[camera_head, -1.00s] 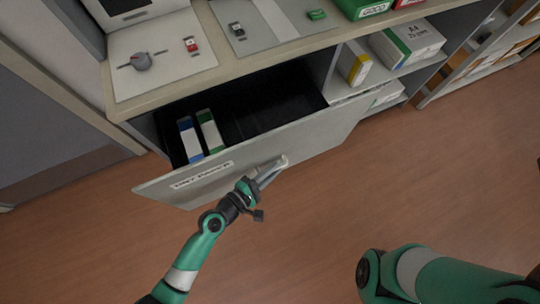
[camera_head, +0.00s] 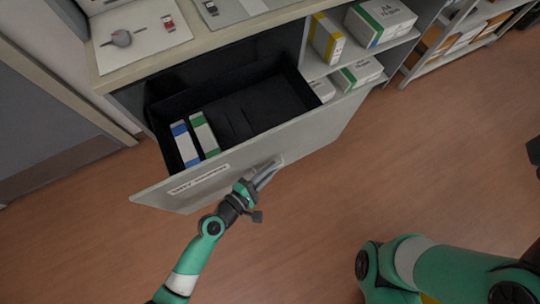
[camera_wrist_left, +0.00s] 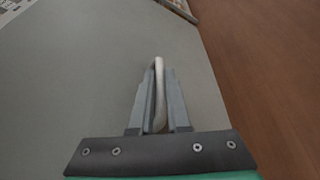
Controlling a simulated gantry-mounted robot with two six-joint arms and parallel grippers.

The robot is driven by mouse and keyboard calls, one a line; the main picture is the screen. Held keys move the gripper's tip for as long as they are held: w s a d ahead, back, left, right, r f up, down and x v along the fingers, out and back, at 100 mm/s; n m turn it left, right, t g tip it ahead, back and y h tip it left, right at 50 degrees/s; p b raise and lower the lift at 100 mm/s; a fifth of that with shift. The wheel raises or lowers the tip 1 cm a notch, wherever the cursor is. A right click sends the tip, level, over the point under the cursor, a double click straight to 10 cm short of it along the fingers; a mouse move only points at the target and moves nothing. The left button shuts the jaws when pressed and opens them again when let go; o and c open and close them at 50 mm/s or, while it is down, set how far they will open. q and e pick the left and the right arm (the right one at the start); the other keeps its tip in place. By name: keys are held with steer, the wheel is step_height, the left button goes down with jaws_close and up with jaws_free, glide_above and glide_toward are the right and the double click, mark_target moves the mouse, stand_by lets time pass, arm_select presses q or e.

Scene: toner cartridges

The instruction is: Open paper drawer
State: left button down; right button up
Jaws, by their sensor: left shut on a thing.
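The paper drawer (camera_head: 307,138) stands pulled out from the cabinet, its light grey front facing the floor side and its black inside showing. A blue-and-white box (camera_head: 184,146) and a green-and-white box (camera_head: 204,134) lie in its left part; the rest of the inside looks empty. My left gripper (camera_head: 266,174) is at the drawer front, right of the white label (camera_head: 199,180). In the left wrist view the fingers (camera_wrist_left: 158,100) are closed around the pale bar handle (camera_wrist_left: 159,88). My right arm shows at lower right; its gripper is not visible.
The countertop (camera_head: 180,52) above holds a panel with a grey knob (camera_head: 121,38) and a red item (camera_head: 168,23). Paper boxes (camera_head: 380,20) sit on shelves to the right. Open wooden floor (camera_head: 330,210) lies in front of the drawer.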

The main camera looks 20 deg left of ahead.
arm_select(q)
steer(key=c, duration=1.2)
jaws_free()
steer(key=shift+o, duration=0.2)
steer(key=p+v, duration=0.1)
steer(key=v, duration=1)
steer(key=shift+s+a, duration=0.15)
steer(key=shift+s, duration=0.05)
steer(key=shift+r, duration=0.1)
